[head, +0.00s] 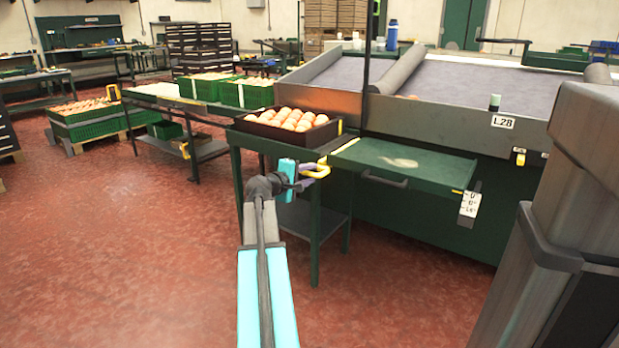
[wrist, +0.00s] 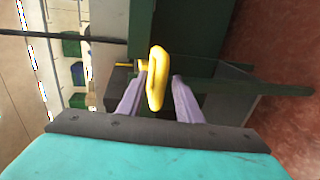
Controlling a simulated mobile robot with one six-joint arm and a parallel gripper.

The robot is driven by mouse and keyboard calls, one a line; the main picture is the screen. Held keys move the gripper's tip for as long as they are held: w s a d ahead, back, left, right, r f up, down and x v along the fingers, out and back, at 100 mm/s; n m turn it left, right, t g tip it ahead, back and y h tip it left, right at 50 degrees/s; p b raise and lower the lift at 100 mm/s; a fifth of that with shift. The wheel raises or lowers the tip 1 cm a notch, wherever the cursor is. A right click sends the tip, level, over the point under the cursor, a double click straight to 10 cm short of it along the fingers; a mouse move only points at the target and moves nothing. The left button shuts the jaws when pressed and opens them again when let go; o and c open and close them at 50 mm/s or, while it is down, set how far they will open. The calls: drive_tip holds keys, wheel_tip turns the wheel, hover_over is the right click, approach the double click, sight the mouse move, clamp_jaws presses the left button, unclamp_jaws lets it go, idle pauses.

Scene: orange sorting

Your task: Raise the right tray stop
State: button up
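The tray stop shows in the head view as a yellow loop handle (head: 323,161) at the front right corner of the green stand, beside the dark tray (head: 262,130) of oranges. In the wrist view the yellow loop (wrist: 157,80) stands between my two purple fingers, with a short yellow pin at its left. My gripper (head: 312,172) is at the loop in the head view. In the wrist view my gripper (wrist: 158,84) is open, with a finger on either side of the loop and gaps visible. The stop's mounting is partly hidden.
A green fold-out shelf (head: 410,165) with a dark handle lies right of the stop, below the large grey sorting table (head: 455,120). Green crates (head: 245,92) stand on a rack behind left.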

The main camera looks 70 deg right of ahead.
drive_tip(key=shift+d, duration=0.2)
clamp_jaws()
drive_tip(key=shift+r+p, duration=1.9)
drive_tip(key=shift+r, duration=0.6)
drive_tip(key=shift+c, duration=0.6)
unclamp_jaws()
drive_tip(key=shift+r, duration=0.15)
drive_tip(key=shift+o, duration=0.6)
